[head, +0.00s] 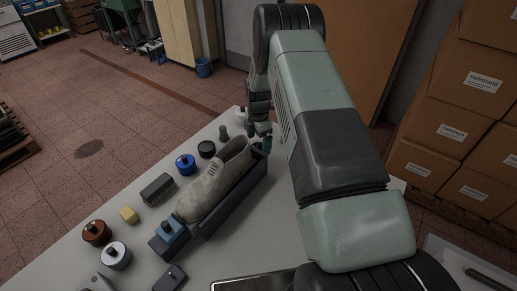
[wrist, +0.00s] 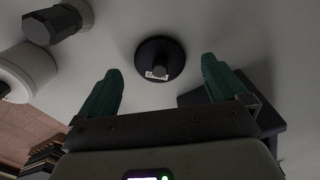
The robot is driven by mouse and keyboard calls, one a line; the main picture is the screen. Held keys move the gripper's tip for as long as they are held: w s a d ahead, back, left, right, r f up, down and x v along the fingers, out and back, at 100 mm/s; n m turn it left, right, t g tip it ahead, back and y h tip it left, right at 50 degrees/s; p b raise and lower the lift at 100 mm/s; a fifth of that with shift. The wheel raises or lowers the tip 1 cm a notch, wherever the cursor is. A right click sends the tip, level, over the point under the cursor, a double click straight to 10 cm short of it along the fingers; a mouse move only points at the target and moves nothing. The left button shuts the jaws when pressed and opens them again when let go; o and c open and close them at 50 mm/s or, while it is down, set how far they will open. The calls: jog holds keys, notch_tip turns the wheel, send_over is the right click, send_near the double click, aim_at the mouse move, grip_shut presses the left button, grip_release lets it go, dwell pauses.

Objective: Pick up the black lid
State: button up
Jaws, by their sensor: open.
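The black lid (wrist: 150,50) is a round dark disc with a short knob and a small white label. In the wrist view it lies on the pale tabletop, ahead of and between the fingertips, with nothing gripping it. A black disc that looks like the same lid shows in the head view (head: 207,149), left of the grey shoe. My gripper (wrist: 160,68) is open and empty, with two green fingers spread wider than the lid. In the head view my gripper (head: 264,136) is near the table's far end, partly hidden by my arm.
A grey shoe (head: 213,184) sits on a dark holder (head: 235,203). A blue round piece (head: 185,164), a dark ribbed block (head: 157,188) and a yellow block (head: 128,214) lie left of it. A white cylinder (wrist: 27,72) and a dark grey knob (wrist: 53,24) stand left of the lid.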

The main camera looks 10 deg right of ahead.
jog(key=shift+f, duration=0.95)
jog(key=shift+c, duration=0.3)
jog(key=c, duration=1.1)
jog(key=shift+r, duration=0.15)
